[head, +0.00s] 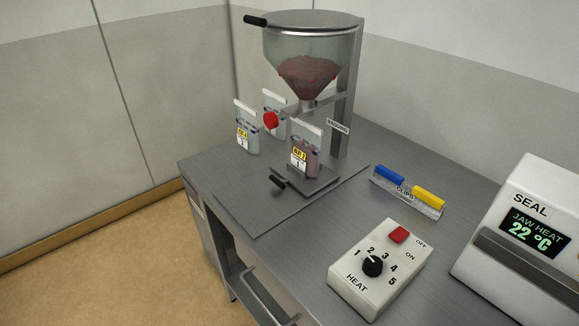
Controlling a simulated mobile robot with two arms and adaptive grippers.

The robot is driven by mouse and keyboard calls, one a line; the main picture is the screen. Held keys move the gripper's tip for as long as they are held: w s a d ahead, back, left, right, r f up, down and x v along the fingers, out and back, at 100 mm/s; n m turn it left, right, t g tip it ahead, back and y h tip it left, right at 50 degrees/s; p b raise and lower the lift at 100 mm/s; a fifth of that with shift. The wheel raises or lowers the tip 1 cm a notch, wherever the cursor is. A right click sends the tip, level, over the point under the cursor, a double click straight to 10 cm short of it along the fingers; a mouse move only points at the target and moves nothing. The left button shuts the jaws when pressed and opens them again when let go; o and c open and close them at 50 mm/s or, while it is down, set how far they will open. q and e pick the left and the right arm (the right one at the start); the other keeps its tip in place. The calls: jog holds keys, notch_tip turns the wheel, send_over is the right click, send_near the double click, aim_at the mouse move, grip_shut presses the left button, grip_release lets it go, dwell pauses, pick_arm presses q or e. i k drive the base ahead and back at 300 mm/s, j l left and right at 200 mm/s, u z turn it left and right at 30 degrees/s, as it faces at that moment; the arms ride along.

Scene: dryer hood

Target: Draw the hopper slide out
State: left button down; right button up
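The hopper (310,52) is a clear funnel with a grey lid, held on a metal post at the back of the bench. Dark reddish material fills its lower cone. A red knob (270,120) sticks out to the left of the outlet below the cone, at the end of what looks like the slide. How far the slide is in is too small to tell. A pouch (306,158) with a yellow label stands upright under the outlet on a small platform (322,183). Neither of my grippers shows in the head view.
Two more pouches (247,138) stand left of the hopper, near the red knob. A black handle (278,182) juts from the platform. A clip rack (408,195), heat control box (381,270) and sealer (525,235) stand to the right. The bench's front left is clear.

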aim_at(306, 186)
jog(key=k+j+z, duration=0.2)
jog(key=j, duration=0.2)
jog(key=j+z, duration=0.2)
jog(key=j, duration=0.15)
jog(key=k+j+z, duration=0.45)
jog(key=j, duration=0.2)
jog(key=i+j, duration=0.05)
